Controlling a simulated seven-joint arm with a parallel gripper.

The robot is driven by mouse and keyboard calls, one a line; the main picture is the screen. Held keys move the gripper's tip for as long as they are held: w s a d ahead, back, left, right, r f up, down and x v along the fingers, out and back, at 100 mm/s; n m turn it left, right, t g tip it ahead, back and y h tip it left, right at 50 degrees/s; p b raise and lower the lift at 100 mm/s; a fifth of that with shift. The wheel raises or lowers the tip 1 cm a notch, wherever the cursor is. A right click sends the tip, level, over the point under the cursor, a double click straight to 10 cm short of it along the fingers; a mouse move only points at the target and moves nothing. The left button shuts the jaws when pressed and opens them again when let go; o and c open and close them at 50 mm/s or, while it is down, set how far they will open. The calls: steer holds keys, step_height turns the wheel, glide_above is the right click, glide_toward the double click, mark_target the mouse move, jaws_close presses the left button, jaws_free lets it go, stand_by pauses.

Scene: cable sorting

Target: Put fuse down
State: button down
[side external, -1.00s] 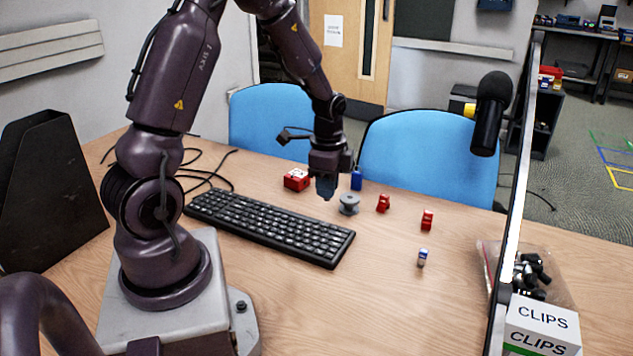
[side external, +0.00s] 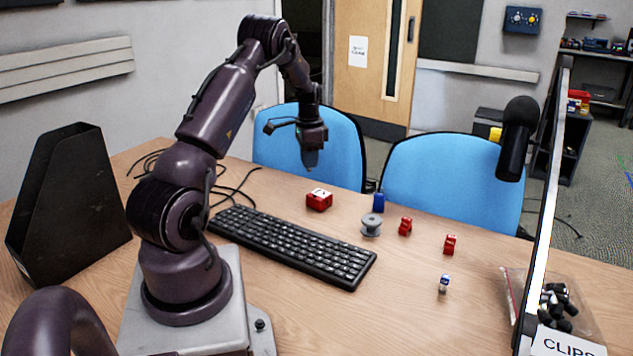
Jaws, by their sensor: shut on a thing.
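My gripper (side external: 310,164) hangs pointing down in the air, above and behind the red block with a white top, with the blue chair behind it. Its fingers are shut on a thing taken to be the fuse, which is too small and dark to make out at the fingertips. It is clear of the table and touches nothing there.
On the table (side external: 300,310) stand a red block (side external: 319,201), a grey spool (side external: 371,226), a blue piece (side external: 378,202), two small red pieces (side external: 405,226) and a small blue-and-white cylinder (side external: 444,284). A black keyboard (side external: 292,247) lies in front.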

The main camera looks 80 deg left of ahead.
glide_above(316, 192)
step_height(316, 192, down, 6)
steer(key=shift+f, duration=1.6)
steer(key=shift+f, duration=0.15)
steer(key=c, duration=1.1)
jaws_free()
